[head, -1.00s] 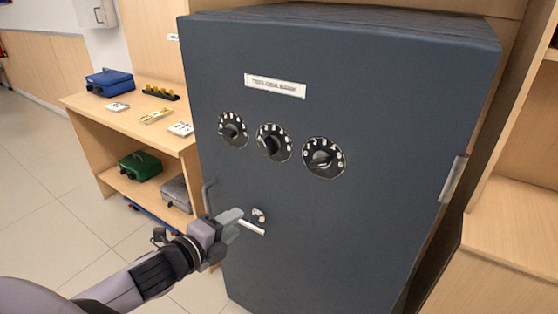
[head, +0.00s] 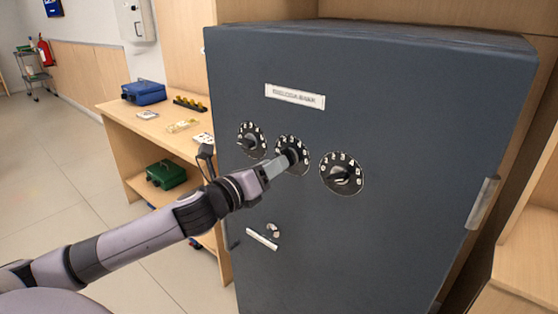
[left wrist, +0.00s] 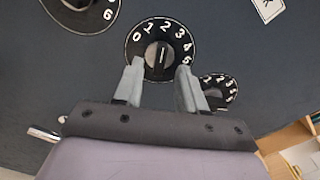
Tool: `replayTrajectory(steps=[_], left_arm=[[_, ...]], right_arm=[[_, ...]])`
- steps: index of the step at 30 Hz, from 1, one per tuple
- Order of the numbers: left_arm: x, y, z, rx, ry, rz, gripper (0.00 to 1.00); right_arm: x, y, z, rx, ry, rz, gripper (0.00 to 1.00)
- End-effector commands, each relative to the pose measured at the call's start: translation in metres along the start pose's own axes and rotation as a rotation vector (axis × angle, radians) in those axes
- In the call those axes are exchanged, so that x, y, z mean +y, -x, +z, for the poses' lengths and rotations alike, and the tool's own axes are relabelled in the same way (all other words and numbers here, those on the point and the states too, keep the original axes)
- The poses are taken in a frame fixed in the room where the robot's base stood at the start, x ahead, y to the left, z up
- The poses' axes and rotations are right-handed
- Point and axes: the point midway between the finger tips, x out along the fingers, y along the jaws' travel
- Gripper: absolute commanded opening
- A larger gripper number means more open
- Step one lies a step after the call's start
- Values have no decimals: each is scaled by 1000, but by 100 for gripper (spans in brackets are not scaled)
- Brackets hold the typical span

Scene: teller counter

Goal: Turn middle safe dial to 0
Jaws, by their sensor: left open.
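The middle safe dial (head: 284,141) is a round black dial with white numbers on the dark blue-grey safe door (head: 400,230). In the head view my left gripper (head: 288,161) partly covers it. In the left wrist view the middle dial (left wrist: 151,68) shows numbers 0 to 5, with its knob (left wrist: 159,54) in the centre. The knob's mark runs roughly up and down the picture; I cannot tell exactly which number it points at. My left gripper (left wrist: 159,68) is open, its fingers on either side of the knob. Contact cannot be told. My right gripper is not in view.
The left dial (head: 251,140) and right dial (head: 342,173) flank the middle one. A safe handle (head: 262,239) sticks out below. A wooden shelf unit (head: 125,115) with a blue cash box (head: 144,92) and a green one (head: 166,174) stands left of the safe.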

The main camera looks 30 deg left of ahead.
Motion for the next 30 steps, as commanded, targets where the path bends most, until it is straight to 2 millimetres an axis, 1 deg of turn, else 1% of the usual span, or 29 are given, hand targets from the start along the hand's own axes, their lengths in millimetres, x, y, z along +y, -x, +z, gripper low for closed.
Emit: replayTrajectory(steps=[3,9,14,21,22,23,24,25,26,30], left_arm=[[-1,-12,1,-2,3,0,40],[0,-26,0,-1,2,0,40],[0,-30,0,1,2,-1,40],[0,-30,-1,1,1,0,40],[0,-30,-1,1,1,0,34],[0,-30,-1,1,2,0,24],[0,-30,-1,1,1,0,11],[0,-30,-1,1,1,0,1],[0,-30,0,1,1,0,0],[0,-30,0,1,2,0,0]], right_arm=[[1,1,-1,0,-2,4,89],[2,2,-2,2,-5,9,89],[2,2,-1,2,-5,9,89],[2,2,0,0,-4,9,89],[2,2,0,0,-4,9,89],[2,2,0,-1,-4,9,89],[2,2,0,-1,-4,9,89],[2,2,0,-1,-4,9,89],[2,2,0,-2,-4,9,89],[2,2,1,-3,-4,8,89]])
